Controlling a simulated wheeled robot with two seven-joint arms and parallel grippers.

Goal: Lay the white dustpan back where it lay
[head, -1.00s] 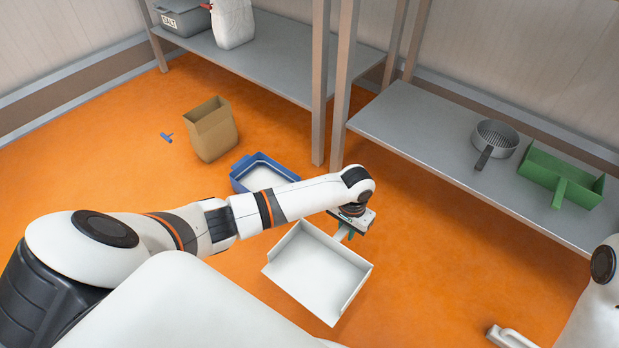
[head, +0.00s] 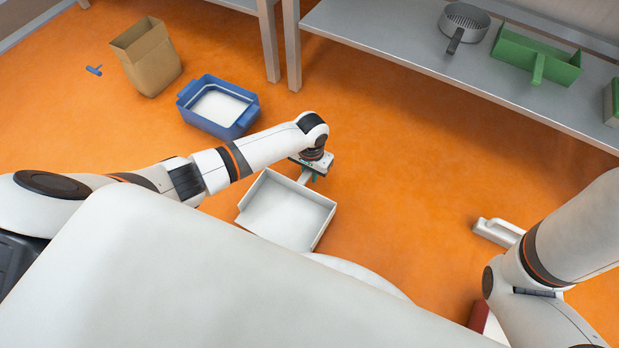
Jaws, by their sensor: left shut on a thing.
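The white dustpan (head: 287,210) is in the middle of the head view, its open pan facing up. My left gripper (head: 313,172) is shut on the dustpan's handle at the pan's far side. I cannot tell whether the pan touches the orange floor or hangs above it. My body hides the floor just below the pan.
A blue tub (head: 218,106) with white contents and a brown paper bag (head: 147,58) stand at the left. A grey shelf (head: 400,40) holds a round pan (head: 464,20) and a green dustpan (head: 537,58). Orange floor is clear between.

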